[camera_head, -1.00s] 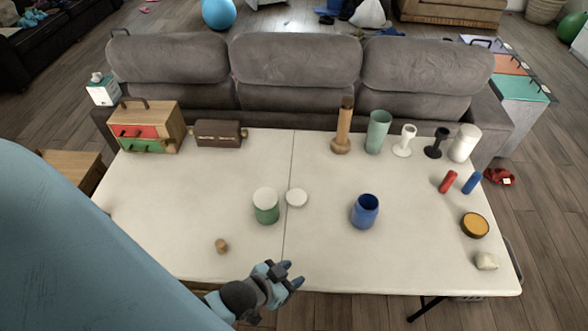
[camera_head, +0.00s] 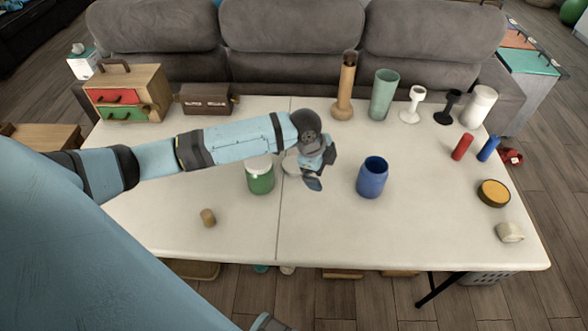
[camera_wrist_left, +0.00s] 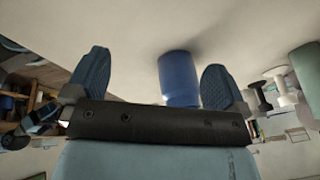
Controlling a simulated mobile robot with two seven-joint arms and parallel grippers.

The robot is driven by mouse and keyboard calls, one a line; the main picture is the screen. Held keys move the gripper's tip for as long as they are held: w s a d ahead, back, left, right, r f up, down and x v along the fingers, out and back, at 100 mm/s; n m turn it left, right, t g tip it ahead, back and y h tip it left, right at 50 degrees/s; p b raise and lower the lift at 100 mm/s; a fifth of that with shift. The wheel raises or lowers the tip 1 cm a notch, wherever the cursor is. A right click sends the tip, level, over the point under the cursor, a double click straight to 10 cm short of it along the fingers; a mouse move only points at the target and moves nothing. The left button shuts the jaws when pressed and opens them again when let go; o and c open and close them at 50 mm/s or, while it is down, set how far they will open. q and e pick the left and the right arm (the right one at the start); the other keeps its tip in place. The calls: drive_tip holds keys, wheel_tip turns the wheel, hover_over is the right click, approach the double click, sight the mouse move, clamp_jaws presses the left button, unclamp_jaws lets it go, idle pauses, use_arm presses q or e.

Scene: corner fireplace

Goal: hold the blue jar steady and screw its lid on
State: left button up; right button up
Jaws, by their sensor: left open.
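The blue jar (camera_head: 372,178) stands upright and open-topped on the table, right of centre. A loose white lid (camera_head: 291,164) lies flat between the green jar and my left gripper, partly hidden by the gripper. My left gripper (camera_head: 316,172) is open and empty, above the table left of the blue jar and apart from it. In the left wrist view the blue jar (camera_wrist_left: 178,78) shows beyond the two spread fingers. Part of another gripper, likely my right one (camera_head: 266,322), shows at the bottom edge; its jaws are unclear.
A green jar with a white lid (camera_head: 260,176) stands under my left forearm. A small wooden cylinder (camera_head: 208,217) is at the front left. A yellow-topped round tin (camera_head: 493,193) and several cups and holders stand at the right and back. The front middle of the table is clear.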

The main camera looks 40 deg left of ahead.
use_arm(q)
drive_tip(key=w+a+r+m+g+y+b, duration=0.2)
drive_tip(key=a+r, duration=0.4)
drive_tip(key=a, duration=0.5)
drive_tip(key=shift+w+a+y+b, duration=0.3)
drive_tip(key=shift+w+b, duration=0.4)
drive_tip(key=b, duration=0.1)
hover_over(293, 162)
wheel_tip(293, 162, down, 8)
drive_tip(key=shift+r, duration=0.1)
drive_tip(key=shift+f, duration=0.45)
drive_tip(key=shift+f, duration=0.1)
